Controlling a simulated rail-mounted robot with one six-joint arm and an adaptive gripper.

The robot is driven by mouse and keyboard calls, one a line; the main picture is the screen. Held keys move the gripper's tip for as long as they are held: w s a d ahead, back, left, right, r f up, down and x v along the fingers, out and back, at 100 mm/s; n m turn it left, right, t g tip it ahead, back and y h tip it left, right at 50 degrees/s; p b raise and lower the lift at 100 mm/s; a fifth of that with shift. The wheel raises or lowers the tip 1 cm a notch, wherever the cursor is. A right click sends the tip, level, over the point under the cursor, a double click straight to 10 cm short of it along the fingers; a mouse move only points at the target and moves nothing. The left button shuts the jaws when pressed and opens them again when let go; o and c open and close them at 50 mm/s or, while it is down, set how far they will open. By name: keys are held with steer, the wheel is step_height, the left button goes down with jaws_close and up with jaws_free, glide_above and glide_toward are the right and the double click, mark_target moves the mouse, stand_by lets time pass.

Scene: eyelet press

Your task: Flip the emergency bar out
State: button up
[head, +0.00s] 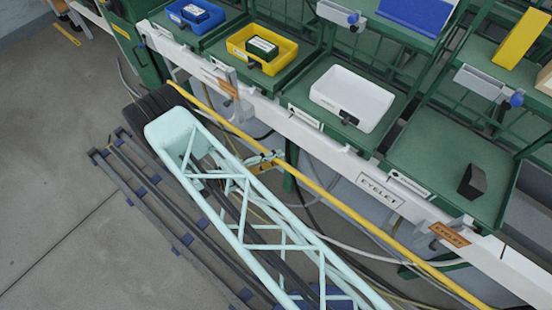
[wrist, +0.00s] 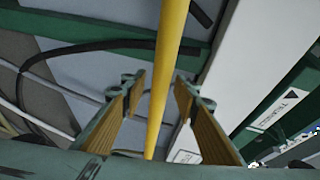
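The emergency bar appears to be the long yellow bar (head: 400,247) running slantwise along the front of the white rail. In the wrist view the yellow bar (wrist: 168,60) passes between the two fingers of my gripper (wrist: 159,88), with a visible gap on each side. My gripper is open, its wood-coloured finger pads apart and holding nothing. In the head view my gripper (head: 264,160) is at the bar, left of the picture's middle, partly hidden by my pale arm. Whether a finger touches the bar cannot be told.
The white rail (head: 320,149) with labels lies just behind the bar. Above it are a blue bin (head: 190,22), a yellow bin (head: 240,48), a white bin (head: 340,90) and a dark block (head: 472,181) on green trays. Cables hang below the bar. Floor is open at left.

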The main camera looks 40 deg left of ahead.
steer(key=shift+c, duration=0.5)
jaws_close()
steer(key=shift+s+a+b, duration=0.1)
steer(key=shift+s+b, duration=0.35)
steer(key=shift+s, duration=0.9)
steer(key=shift+o, duration=0.2)
jaws_free()
steer(key=shift+s+a, duration=0.1)
steer(key=shift+s, duration=0.1)
steer(key=shift+o, duration=0.3)
steer(key=shift+w, duration=0.1)
steer(key=v, duration=1.2)
